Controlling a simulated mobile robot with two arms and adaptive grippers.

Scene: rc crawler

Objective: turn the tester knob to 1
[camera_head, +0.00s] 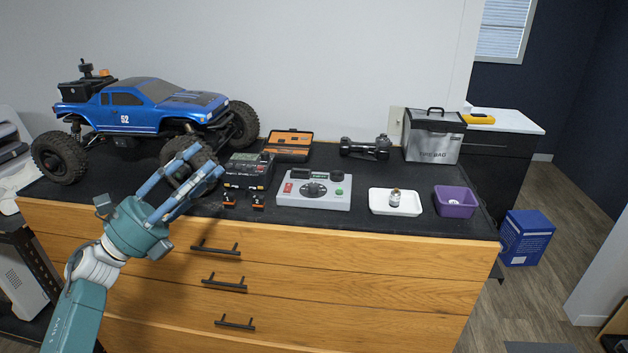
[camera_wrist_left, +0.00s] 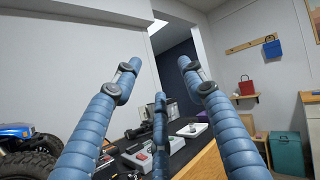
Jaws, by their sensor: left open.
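The tester (camera_head: 314,191) is a grey box on the black bench top, near its front edge. The dial marks are too small to read. My left gripper (camera_head: 203,163) is open and empty, in front of the blue truck and well left of the tester. In the left wrist view the tester (camera_wrist_left: 137,158) shows partly behind my fingers. My right gripper is not in view.
The blue truck (camera_head: 155,103) fills the bench's left end. A black charger (camera_head: 249,171) stands between my left gripper and the tester, with small orange-black plugs before it. A white tray (camera_head: 395,209) with a small bottle and a purple bin (camera_head: 455,208) lie right of the tester.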

